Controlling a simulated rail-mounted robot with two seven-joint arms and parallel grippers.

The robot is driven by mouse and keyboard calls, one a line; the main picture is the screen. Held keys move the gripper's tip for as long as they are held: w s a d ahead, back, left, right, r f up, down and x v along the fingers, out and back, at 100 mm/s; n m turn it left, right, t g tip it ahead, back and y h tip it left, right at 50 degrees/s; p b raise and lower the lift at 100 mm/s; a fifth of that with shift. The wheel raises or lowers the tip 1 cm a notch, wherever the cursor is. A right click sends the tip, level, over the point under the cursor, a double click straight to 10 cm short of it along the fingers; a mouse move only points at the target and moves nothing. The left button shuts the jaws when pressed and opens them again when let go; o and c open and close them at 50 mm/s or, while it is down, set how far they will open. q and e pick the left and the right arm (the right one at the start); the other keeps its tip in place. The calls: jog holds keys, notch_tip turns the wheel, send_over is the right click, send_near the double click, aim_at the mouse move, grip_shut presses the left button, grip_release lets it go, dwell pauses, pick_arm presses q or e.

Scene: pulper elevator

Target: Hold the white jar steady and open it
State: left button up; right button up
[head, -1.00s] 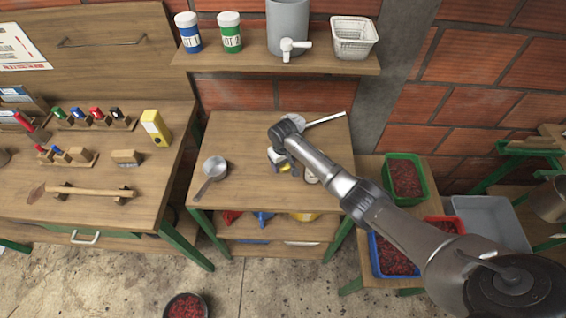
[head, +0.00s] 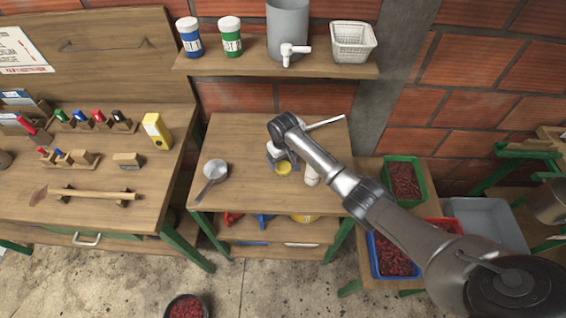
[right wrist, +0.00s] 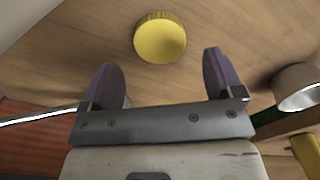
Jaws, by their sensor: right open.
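A round yellow lid (head: 284,168) with a ridged side lies on the small wooden table. It also shows in the right wrist view (right wrist: 160,38), just beyond the fingertips and between them. A white jar (head: 312,176) stands to the right of the lid, partly hidden behind my right arm. I cannot tell how its top looks. My right gripper (head: 283,158) is over the table by the lid; in the right wrist view the gripper (right wrist: 163,75) is open, with nothing between its fingers. My left gripper is not in view.
A saucepan (head: 215,168) stands at the table's left, also in the right wrist view (right wrist: 298,88). A long pale handle (head: 326,121) lies at the back right. A shelf (head: 260,68) with jars, a grey tank and a basket is above. The table's front middle is clear.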

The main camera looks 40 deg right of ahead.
aim_at(283, 167)
notch_tip(283, 167, up, 8)
jog(key=f+p, duration=0.1)
jog(key=s+a+f, duration=0.2)
jog(key=s, duration=0.1)
jog(key=s+a+f+n, duration=0.1)
jog(key=s+a+f, duration=0.1)
jog(key=s+a, duration=0.1)
jog(key=s+a+f+n, duration=0.1)
jog(key=s+a+f, duration=0.1)
jog(key=s+f, duration=0.1)
jog(key=shift+s+a+t, duration=0.2)
jog(key=shift+a+t, duration=0.05)
jog(key=shift+t, duration=0.15)
jog(key=s+a+f+n+t, duration=0.1)
jog(key=s+a, duration=0.3)
jog(key=s, duration=0.4)
jog(key=s+a+f+n+t, duration=0.1)
jog(key=s+a, duration=0.2)
jog(key=s, duration=0.6)
jog(key=s+a+r, duration=0.2)
jog(key=s+r, duration=0.4)
jog(key=s, duration=0.4)
jog(key=w+p+v, duration=0.3)
jog(key=p+v, duration=1)
jog(key=p, duration=0.1)
jog(key=w+r+p+v, duration=0.1)
jog(key=w+p+v, duration=0.2)
jog(key=p+v, duration=1)
jog(key=shift+r+t+p, duration=0.4)
jog(key=shift+r, duration=0.3)
